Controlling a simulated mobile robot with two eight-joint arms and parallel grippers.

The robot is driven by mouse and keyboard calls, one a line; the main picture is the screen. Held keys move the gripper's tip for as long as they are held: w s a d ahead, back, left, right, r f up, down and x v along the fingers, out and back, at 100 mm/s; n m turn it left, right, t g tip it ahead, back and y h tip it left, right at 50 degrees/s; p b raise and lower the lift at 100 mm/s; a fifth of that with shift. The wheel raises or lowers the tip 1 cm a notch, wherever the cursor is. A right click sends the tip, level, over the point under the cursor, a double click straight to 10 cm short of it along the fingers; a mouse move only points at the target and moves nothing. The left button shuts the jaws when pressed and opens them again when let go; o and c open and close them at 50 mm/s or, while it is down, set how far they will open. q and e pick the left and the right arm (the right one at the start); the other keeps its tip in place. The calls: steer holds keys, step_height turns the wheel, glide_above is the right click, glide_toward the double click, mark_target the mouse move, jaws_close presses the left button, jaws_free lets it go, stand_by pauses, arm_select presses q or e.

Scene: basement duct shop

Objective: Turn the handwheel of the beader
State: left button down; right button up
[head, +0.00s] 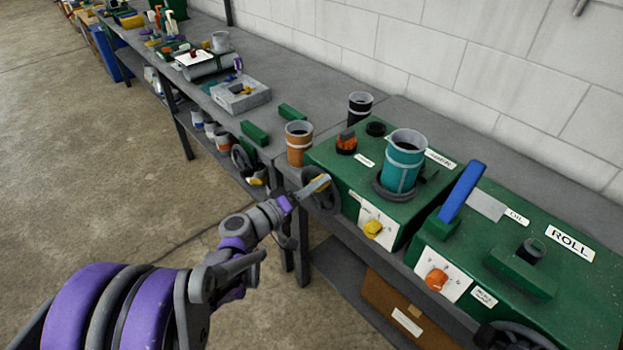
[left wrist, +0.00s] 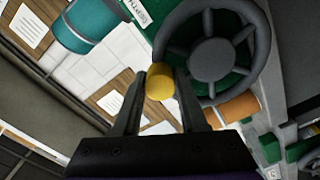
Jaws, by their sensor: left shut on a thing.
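A dark grey spoked handwheel (head: 328,200) stands on the left end of the near green machine (head: 350,170). A yellow crank knob (head: 320,183) sticks out from its rim. My left gripper (head: 306,191) is at the knob, its fingers hiding part of the wheel. In the left wrist view the yellow knob (left wrist: 160,83) sits between the two fingers of my left gripper (left wrist: 161,92), which is shut on it. The wheel (left wrist: 209,60) fills the upper right there. My right gripper is not in view.
A second green machine labelled ROLL (head: 560,265) stands to the right, with a blue lever (head: 461,192) and another dark handwheel (head: 512,336). An orange cup (head: 299,143) and teal cup (head: 403,160) stand nearby. The concrete floor (head: 110,170) at left is clear.

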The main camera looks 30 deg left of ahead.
mark_target(336, 208)
arm_select(q)
steer(key=d+m, duration=0.1)
steer(key=m, duration=0.1)
steer(key=d+f+m, duration=0.1)
steer(key=m, duration=0.1)
steer(key=s+d+f+m, duration=0.1)
steer(key=m, duration=0.1)
steer(key=shift+s+f+m, duration=0.1)
steer(key=shift+f+m, duration=0.15)
steer(key=shift+m, duration=0.05)
steer(key=shift+s+d+f+m+b, duration=0.15)
steer(key=shift+f+m+b, duration=0.4)
steer(key=shift+m, duration=0.7)
steer(key=shift+d+f+m+b, duration=0.25)
steer(key=shift+f+m, duration=0.55)
steer(key=shift+m, duration=0.4)
steer(key=shift+s+d+f+m+b, duration=0.15)
steer(key=shift+f+m+b, duration=0.4)
steer(key=shift+m, duration=0.7)
steer(key=shift+f, duration=0.15)
steer(key=c, duration=0.7)
jaws_free()
steer(key=shift+c, duration=0.2)
steer(key=v, duration=1)
steer(key=shift+s+a+b, duration=0.15)
steer(key=shift+s+b, duration=0.15)
steer(key=shift+s, duration=0.05)
